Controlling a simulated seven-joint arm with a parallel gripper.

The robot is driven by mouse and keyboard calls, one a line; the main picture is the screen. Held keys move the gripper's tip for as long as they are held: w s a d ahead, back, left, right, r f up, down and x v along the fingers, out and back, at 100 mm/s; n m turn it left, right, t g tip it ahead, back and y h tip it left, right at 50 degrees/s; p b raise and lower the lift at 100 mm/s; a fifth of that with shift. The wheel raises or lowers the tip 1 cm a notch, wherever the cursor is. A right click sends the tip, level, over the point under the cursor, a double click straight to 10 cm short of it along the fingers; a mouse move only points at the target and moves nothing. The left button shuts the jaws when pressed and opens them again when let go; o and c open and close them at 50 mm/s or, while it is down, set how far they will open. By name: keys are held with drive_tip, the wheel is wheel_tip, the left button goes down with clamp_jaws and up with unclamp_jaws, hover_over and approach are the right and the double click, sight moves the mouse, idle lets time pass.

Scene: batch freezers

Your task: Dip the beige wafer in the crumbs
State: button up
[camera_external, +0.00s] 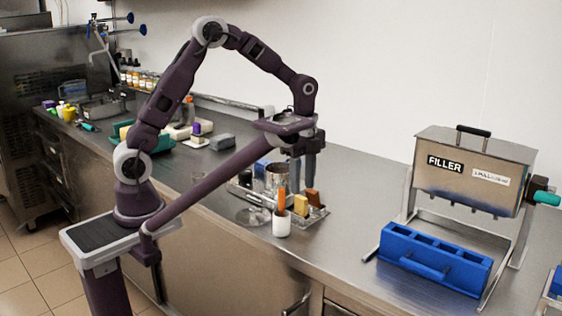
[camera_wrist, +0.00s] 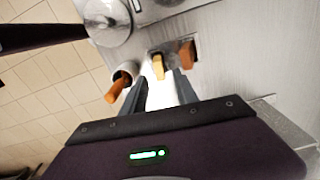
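The beige wafer (camera_external: 301,205) stands in a small metal tray (camera_external: 318,218) on the steel counter. In the wrist view the beige wafer (camera_wrist: 157,67) lies ahead, just beyond the gap between my fingertips. A brown wafer-like block (camera_external: 313,196) stands beside it in the tray and also shows in the wrist view (camera_wrist: 188,54). My gripper (camera_external: 303,177) points down above the tray, fingers apart and empty. It also shows in the wrist view (camera_wrist: 160,84). I cannot make out the crumbs in either view.
A white cup (camera_external: 282,225) holding an orange stick (camera_external: 281,200) stands close to the tray. A metal cup (camera_external: 278,174) and a round lid (camera_external: 252,216) are near. A blue mould (camera_external: 432,259) and the filler machine (camera_external: 468,172) stand right. Counter between is clear.

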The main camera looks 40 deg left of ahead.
drive_tip(key=shift+r, duration=0.7)
drive_tip(key=shift+a+r, duration=0.15)
drive_tip(key=shift+r, duration=0.05)
drive_tip(key=s+a+r+n+t, duration=0.2)
drive_tip(key=s+a+r+n, duration=0.45)
drive_tip(key=a+r, duration=0.3)
drive_tip(key=s+a+r+n+t, duration=0.2)
drive_tip(key=s+a+n, duration=0.5)
drive_tip(key=s+n, duration=0.5)
drive_tip(key=shift+s+t, duration=0.65)
drive_tip(key=shift+t, duration=0.15)
drive_tip(key=shift+n, duration=0.25)
drive_tip(key=shift+c, duration=1.2)
